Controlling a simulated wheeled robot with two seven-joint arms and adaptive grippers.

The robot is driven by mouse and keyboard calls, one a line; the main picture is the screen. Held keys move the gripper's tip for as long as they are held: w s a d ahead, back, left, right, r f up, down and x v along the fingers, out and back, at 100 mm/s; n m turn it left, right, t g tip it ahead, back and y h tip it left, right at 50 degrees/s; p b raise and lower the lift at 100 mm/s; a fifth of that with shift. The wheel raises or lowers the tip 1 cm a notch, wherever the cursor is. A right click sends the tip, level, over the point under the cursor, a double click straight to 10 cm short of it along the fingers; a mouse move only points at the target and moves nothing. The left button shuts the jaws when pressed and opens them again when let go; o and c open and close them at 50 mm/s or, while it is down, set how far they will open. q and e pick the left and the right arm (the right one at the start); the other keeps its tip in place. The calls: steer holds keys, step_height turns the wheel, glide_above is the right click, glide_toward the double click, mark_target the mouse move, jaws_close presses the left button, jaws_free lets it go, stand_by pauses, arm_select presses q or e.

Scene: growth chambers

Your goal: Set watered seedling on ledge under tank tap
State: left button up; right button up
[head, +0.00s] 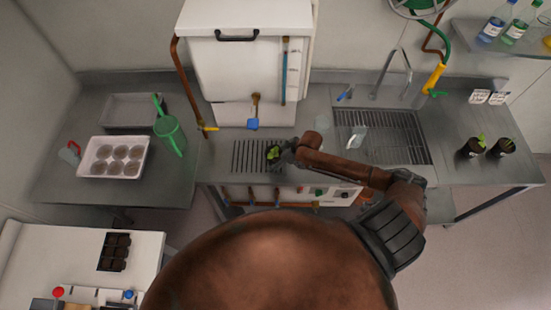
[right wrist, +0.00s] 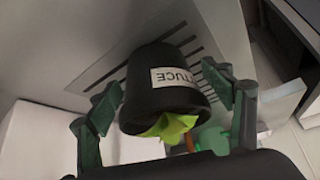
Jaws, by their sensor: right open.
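The lettuce seedling (head: 271,153) is a small green plant in a black pot on the slotted ledge (head: 244,157) below the white tank (head: 245,65). The tank tap (head: 253,124), with a blue handle, is just above and to the left of it. In the right wrist view the black pot (right wrist: 160,95) bears a white LETTUCE label, and its base is at the ledge slots. My right gripper (head: 282,153) is open, with a finger on either side of the pot in the right wrist view (right wrist: 168,95). Whether the fingers touch it is unclear. My left gripper is out of view.
Two potted seedlings (head: 488,147) stand at the right on the bench. The sink grate (head: 385,140) lies behind my right arm. Pipes flank the ledge.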

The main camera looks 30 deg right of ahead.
steer(key=v, duration=1.2)
steer(key=shift+b, duration=0.45)
